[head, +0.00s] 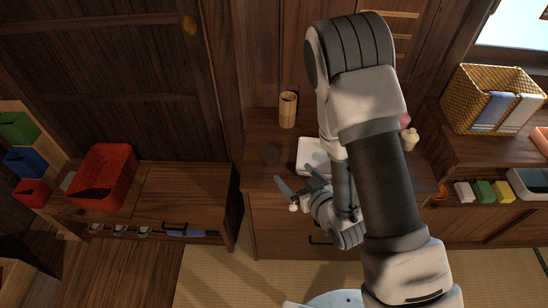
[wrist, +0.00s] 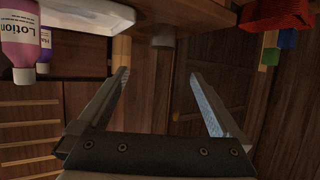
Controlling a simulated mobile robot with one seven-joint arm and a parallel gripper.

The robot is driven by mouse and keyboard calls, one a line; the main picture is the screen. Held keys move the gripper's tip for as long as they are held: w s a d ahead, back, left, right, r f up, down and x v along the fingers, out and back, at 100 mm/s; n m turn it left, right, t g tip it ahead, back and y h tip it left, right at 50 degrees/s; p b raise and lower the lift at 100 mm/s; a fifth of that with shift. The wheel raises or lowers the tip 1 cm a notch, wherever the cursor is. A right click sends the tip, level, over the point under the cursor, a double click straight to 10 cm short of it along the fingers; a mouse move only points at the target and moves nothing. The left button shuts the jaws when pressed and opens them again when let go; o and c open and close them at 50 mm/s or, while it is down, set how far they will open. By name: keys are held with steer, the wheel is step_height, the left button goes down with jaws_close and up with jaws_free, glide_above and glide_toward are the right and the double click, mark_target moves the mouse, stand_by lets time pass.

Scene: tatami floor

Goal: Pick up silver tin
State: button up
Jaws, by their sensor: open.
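The silver tin looks like a small, dull grey cylinder (wrist: 163,35) in the wrist view, just beyond the gap between my fingertips. In the head view it appears as a dark round shape (head: 272,154) on the left part of the middle cabinet's top. My gripper (head: 294,179) is open and empty, in front of the cabinet top and a little right of the tin. In the wrist view my gripper (wrist: 160,74) has its fingers wide apart, with the tin between their lines but not touched.
A wooden cup (head: 288,109) stands behind the tin. A white tray (head: 312,155) lies to its right, partly hidden by my arm. Lotion bottles (wrist: 22,40) show upside down in the wrist view. A red basket (head: 102,176) sits on the left cabinet, a woven basket (head: 470,97) at right.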

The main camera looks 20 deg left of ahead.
mark_target(272, 154)
steer(key=b+x, duration=0.4)
steer(key=b, duration=0.4)
steer(key=shift+f+b, duration=0.25)
steer(key=shift+b, duration=0.05)
steer(key=shift+w+a+b, duration=0.1)
steer(key=shift+w+b, duration=0.05)
steer(key=shift+b, duration=0.7)
steer(key=shift+w+a+f+b, duration=0.1)
steer(key=shift+w+a+b, duration=0.1)
steer(key=shift+a+b, duration=0.1)
steer(key=x, duration=0.6)
steer(key=shift+w+b, duration=0.2)
steer(key=shift+b, duration=0.1)
steer(key=shift+s+a+b+x, duration=0.15)
steer(key=shift+b+x, duration=0.2)
steer(key=shift+x, duration=1.05)
steer(key=shift+s+a+b+x, duration=0.1)
steer(key=shift+b+x, duration=0.2)
steer(key=shift+x, duration=1.1)
steer(key=shift+s+d+f, duration=0.1)
steer(key=shift+f, duration=0.05)
steer(key=c, duration=1.4)
